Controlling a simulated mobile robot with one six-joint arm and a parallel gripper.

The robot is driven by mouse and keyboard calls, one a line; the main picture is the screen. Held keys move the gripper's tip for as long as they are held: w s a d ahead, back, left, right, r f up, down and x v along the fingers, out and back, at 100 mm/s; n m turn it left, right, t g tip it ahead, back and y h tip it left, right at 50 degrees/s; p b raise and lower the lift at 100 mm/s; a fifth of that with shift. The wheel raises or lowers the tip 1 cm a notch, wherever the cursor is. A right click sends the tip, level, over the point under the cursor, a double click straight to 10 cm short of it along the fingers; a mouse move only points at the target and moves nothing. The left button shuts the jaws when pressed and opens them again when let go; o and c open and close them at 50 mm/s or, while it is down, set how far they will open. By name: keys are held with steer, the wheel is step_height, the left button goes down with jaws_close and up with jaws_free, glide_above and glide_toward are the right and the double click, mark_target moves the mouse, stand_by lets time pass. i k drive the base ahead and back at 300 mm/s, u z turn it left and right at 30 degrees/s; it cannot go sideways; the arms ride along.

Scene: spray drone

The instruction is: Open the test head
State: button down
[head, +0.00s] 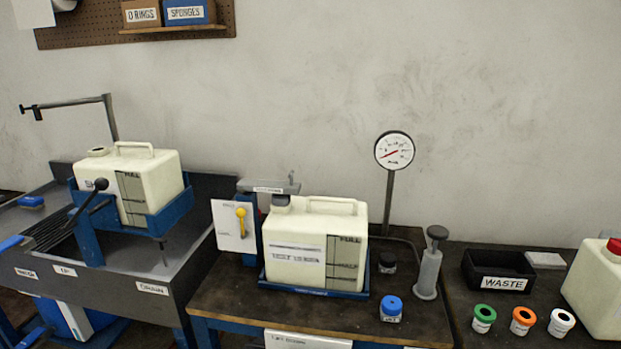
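What appears to be the test head (271,188) is a grey arm with a small white label, reaching from a blue post on the middle bench. It lies over the grey neck (280,203) of a cream tank; whether it is clamped down on the neck is too small to tell. The tank (295,240) sits upright in a blue cradle (312,291) and has a dark FULL scale. A yellow lever (241,222) hangs on a white plate (229,237) left of the tank. My gripper is not in view.
A dial gauge (394,150) on a post, a grey pump (430,262) and a blue-capped jar (391,309) stand right of the tank. A black WASTE bin (498,270) and several coloured caps are further right. A second tank (150,185) sits in a tilting blue frame over the left sink.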

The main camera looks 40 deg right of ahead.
mark_target(278, 188)
steer(key=z, duration=0.7)
steer(key=k, duration=1)
steer(key=u, duration=0.05)
steer(key=i, duration=0.95)
